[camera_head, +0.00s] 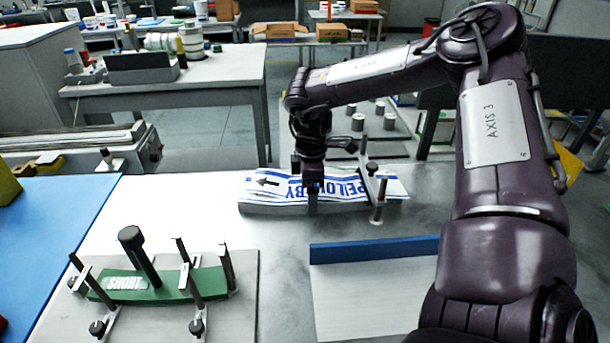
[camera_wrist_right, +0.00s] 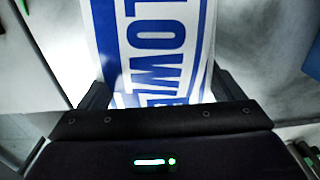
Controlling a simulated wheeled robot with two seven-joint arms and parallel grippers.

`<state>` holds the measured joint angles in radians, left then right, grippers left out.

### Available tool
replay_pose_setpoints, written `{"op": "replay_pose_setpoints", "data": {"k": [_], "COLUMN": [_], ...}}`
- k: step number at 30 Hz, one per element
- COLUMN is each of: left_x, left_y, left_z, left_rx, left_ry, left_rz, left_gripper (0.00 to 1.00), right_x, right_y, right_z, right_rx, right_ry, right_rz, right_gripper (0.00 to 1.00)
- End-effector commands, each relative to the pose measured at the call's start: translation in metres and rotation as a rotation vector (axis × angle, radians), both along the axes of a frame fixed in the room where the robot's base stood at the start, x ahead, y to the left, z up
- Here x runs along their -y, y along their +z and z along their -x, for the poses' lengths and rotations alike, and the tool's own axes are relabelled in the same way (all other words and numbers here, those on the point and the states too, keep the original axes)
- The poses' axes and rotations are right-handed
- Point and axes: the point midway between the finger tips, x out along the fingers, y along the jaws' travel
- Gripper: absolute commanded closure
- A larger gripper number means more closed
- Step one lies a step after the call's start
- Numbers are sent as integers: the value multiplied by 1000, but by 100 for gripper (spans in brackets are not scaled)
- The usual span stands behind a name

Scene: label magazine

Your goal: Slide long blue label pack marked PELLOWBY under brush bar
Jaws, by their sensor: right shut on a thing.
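The long blue-and-white label pack (camera_head: 345,187), lettered PELLOWBY with an arrow at its left end, lies lengthwise on a low grey support at the far side of the table. It also shows in the wrist view (camera_wrist_right: 150,45), running away between the fingers. My right gripper (camera_head: 312,203) points down and is shut on the pack near its middle. A bar on posts with knobs (camera_head: 379,195), which looks like the brush bar, stands at the pack's right part. The pack's right end shows beyond it. The exact contact with the bar is too small to tell. My left gripper is out of view.
A green block marked SHORT (camera_head: 150,287) sits among posts and clamps on a plate at front left. A tray with a blue back edge (camera_head: 375,250) lies at front centre. A blue mat (camera_head: 50,225) covers the left. My right arm covers the right side.

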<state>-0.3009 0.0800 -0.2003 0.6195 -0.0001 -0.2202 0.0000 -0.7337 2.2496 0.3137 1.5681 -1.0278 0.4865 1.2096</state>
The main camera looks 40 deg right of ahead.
Motion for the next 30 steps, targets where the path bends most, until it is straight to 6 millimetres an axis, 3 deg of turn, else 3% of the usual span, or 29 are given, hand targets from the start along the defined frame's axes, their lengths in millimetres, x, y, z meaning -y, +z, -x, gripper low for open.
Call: {"op": "replay_pose_setpoints", "data": {"k": [14, 15, 17, 25, 30], "left_x": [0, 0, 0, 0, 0], "left_y": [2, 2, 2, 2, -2], "left_z": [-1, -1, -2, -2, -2], "left_rx": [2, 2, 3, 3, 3], "left_ry": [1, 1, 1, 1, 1], "left_rz": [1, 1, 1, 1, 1], "left_gripper": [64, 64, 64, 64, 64], "right_x": [9, 9, 9, 9, 8], "right_y": [1, 1, 1, 1, 21], "right_z": [7, 7, 7, 8, 6], "right_rx": [2, 2, 2, 0, 5], "right_ry": [1, 1, 1, 0, 1], "right_rz": [1, 1, 1, 0, 2], "right_gripper": [61, 10, 2, 0, 0]}}
